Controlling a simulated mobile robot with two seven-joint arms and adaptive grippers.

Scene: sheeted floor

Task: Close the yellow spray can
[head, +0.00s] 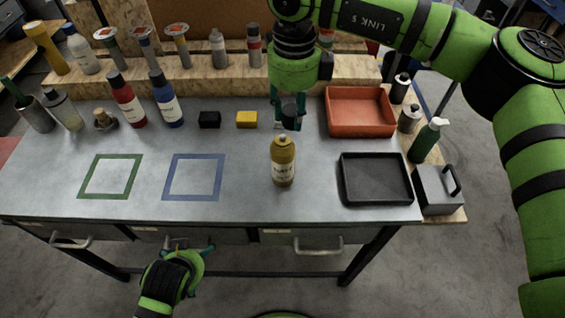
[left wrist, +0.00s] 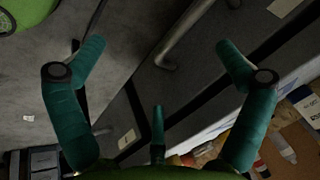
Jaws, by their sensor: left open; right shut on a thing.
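The yellow spray can (head: 283,165) stands upright on the grey table, right of the middle, with a small bare nozzle on top and a pale label. My right gripper (head: 289,122) comes down from above, just behind and above the can. It is shut on a small dark cylinder that looks like a cap (head: 291,111), apart from the can; the fingers partly hide it. My left gripper (head: 193,251) is open and empty in front of the table, below its top. In the left wrist view its fingers (left wrist: 160,55) are spread with nothing between them.
A black tray (head: 376,199) and a red tray (head: 360,133) lie to the right. Black and yellow blocks (head: 247,119), several bottles and cans stand behind. Green and blue squares (head: 194,197) mark free table at left. Drawer handles (head: 318,250) stick out near my left gripper.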

